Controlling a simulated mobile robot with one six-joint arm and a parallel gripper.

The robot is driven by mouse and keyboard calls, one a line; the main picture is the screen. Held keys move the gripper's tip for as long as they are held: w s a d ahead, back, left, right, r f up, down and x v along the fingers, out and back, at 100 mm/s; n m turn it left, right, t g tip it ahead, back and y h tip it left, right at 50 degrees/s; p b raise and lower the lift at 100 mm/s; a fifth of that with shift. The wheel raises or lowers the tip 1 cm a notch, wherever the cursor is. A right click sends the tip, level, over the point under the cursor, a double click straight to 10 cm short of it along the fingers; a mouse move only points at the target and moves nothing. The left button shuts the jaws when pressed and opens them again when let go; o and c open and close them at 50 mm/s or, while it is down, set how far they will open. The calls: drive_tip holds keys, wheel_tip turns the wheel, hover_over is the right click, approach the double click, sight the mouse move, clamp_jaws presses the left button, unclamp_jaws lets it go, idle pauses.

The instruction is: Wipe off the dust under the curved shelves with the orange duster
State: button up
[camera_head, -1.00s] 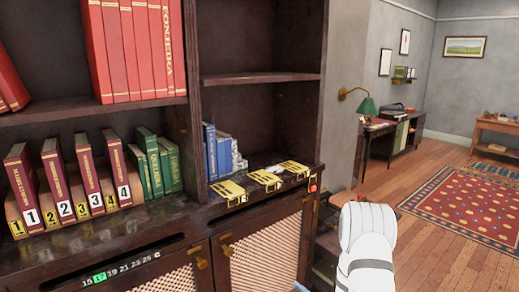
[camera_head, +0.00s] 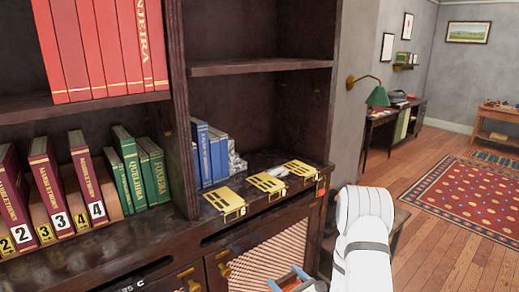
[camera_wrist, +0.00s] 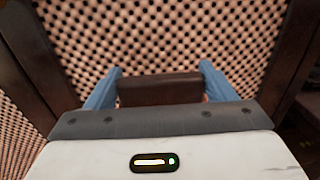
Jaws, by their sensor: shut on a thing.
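My gripper (camera_wrist: 161,72) shows in the wrist view with its two blue fingers on either side of a dark brown block-like piece (camera_wrist: 160,90), which it is shut on. In the head view my gripper (camera_head: 290,279) is at the bottom edge, partly cut off, in front of the cabinet's lattice door. A small orange-red patch shows between its fingers there, probably part of the orange duster; its full shape is hidden. I cannot make out curved shelves. Pale grey smudges that may be dust lie on the dark cabinet ledge (camera_head: 130,235).
Red books (camera_head: 105,45) and green books (camera_head: 140,170) stand in the left bookcase. Blue books (camera_head: 209,152) and yellow plates (camera_head: 268,183) are on the right ledge. A lattice door (camera_head: 265,262) is below. Open wooden floor (camera_head: 440,250) and a patterned rug lie right.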

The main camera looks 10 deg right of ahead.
drive_tip(key=a+r+p, duration=0.1)
drive_tip(key=a+r, duration=0.2)
drive_tip(key=r, duration=1.7)
drive_tip(key=a+r+y, duration=0.1)
drive_tip(key=a+r, duration=0.2)
drive_tip(key=r, duration=1.7)
drive_tip(key=shift+w+r+n+g+p, duration=0.3)
drive_tip(key=shift+w+n+p, duration=0.05)
drive_tip(key=shift+w+n, duration=0.05)
drive_tip(key=shift+d, duration=0.1)
